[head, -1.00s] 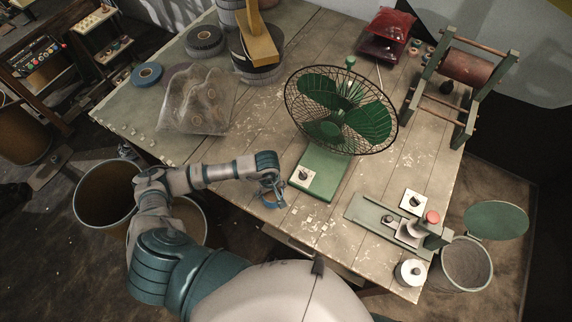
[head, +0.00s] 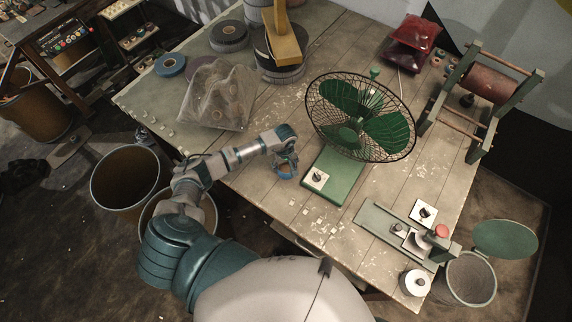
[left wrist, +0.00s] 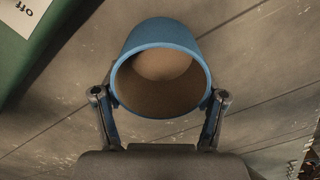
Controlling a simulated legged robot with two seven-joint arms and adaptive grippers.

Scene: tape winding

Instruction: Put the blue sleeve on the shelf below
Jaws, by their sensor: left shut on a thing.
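The blue sleeve is a short open tube with a brown inside. It fills the upper middle of the left wrist view (left wrist: 160,38) and shows small in the head view (head: 284,172). My left gripper (left wrist: 160,106) is shut on it, one finger on each side of its rim. In the head view my left gripper (head: 285,160) is over the table, just left of the green fan base. I cannot tell the sleeve's exact height above the tabletop. A narrow strip below the table's front edge (head: 300,248) may be the shelf; the rest is hidden. My right gripper is not in view.
A green caged fan (head: 360,117) stands right of the sleeve on the wooden table (head: 270,195). A clear bag (head: 217,97) lies to the left. Bins (head: 130,178) stand off the table's left front edge. A green clamp device (head: 405,236) sits front right.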

